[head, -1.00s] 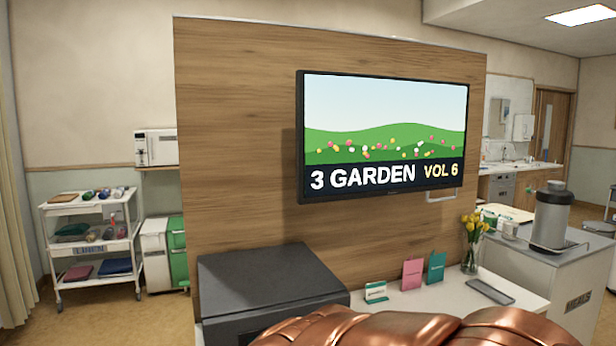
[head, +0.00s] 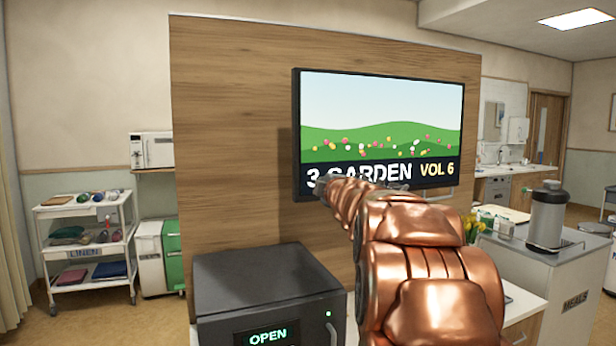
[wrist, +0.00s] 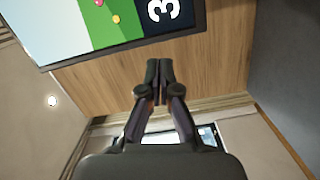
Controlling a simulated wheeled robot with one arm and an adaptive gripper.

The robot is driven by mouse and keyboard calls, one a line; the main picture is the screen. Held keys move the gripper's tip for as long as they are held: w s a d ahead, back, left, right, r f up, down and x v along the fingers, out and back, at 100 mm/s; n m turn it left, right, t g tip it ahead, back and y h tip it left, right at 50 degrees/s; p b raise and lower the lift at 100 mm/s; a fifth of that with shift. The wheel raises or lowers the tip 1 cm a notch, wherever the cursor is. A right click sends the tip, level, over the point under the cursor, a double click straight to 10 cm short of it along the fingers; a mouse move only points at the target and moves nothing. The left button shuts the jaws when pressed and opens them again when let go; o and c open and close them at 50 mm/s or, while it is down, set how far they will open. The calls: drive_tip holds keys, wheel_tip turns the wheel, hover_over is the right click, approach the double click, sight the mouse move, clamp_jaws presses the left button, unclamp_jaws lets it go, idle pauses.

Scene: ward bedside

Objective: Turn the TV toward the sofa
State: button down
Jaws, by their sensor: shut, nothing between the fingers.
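The TV (head: 382,112) hangs on a wooden panel and shows a garden picture with "3 GARDEN VOL 6". Its screen faces roughly toward me, turned slightly to the right. A light handle (head: 440,195) shows below its lower right edge, partly behind my arm. My copper arm rises in front of the TV's lower edge, and the gripper itself is hidden or too small to tell there. In the wrist view my gripper (wrist: 158,80) is shut and empty, with its fingertips near the wooden panel beside the TV's corner (wrist: 130,30). I see no sofa.
A dark cabinet (head: 268,290) marked "OPEN" stands below left of the TV. A metal urn (head: 548,215) stands on the meals counter (head: 520,268) at right. A linen trolley (head: 85,240) stands far left. The wooden panel (head: 230,130) is bare left of the TV.

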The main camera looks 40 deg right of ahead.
sight(304, 171)
drive_tip(key=n, duration=0.1)
drive_tip(key=d+n+y, duration=0.1)
drive_tip(key=d+n+t+y, duration=0.1)
drive_tip(key=shift+r+n, duration=0.25)
drive_tip(key=shift+n, duration=0.05)
drive_tip(key=shift+p+x, duration=1.9)
drive_tip(key=shift+x, duration=5.15)
